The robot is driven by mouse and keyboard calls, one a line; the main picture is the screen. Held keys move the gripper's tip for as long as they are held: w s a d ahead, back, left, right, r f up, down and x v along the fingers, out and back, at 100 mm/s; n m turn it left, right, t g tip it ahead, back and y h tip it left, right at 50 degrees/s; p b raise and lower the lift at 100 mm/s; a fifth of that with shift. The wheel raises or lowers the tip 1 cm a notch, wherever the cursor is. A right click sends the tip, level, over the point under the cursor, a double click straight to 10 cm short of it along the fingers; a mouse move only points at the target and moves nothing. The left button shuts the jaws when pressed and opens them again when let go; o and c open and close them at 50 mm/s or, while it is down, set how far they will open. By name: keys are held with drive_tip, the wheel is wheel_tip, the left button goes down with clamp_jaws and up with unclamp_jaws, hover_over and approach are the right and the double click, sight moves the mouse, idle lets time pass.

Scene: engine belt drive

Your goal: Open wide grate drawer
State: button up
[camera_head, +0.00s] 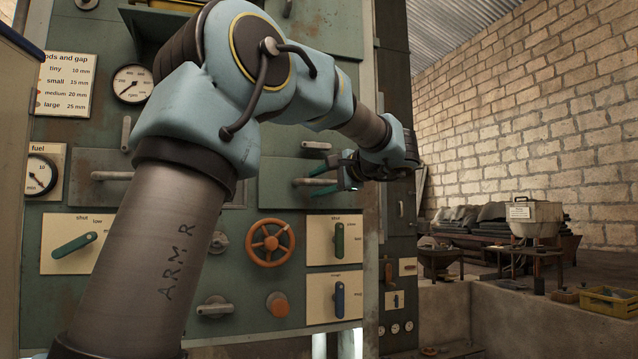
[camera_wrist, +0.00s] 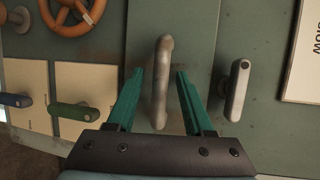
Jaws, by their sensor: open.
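My gripper (camera_head: 322,183) is at the front of the green machine panel, its two teal fingers apart. In the wrist view my gripper (camera_wrist: 160,72) has one finger on each side of a grey bar handle (camera_wrist: 161,85), with a gap on both sides. The handle (camera_head: 301,182) lies horizontal on a plain drawer front (camera_wrist: 145,22), which looks flush with the panel. Another drawer front (camera_head: 84,190) with a grey handle (camera_head: 112,176) is farther left, partly behind my arm. I see no label naming either drawer.
A grey lever (camera_wrist: 236,90) stands close beside my right finger in the wrist view. An orange handwheel (camera_head: 271,242), a green lever (camera_head: 339,240) and a blue lever (camera_head: 339,299) are below the gripper. Gauges and a lettered card (camera_head: 66,85) are at left.

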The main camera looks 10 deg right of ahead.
drive_tip(key=shift+c, duration=0.4)
clamp_jaws()
idle(0.9)
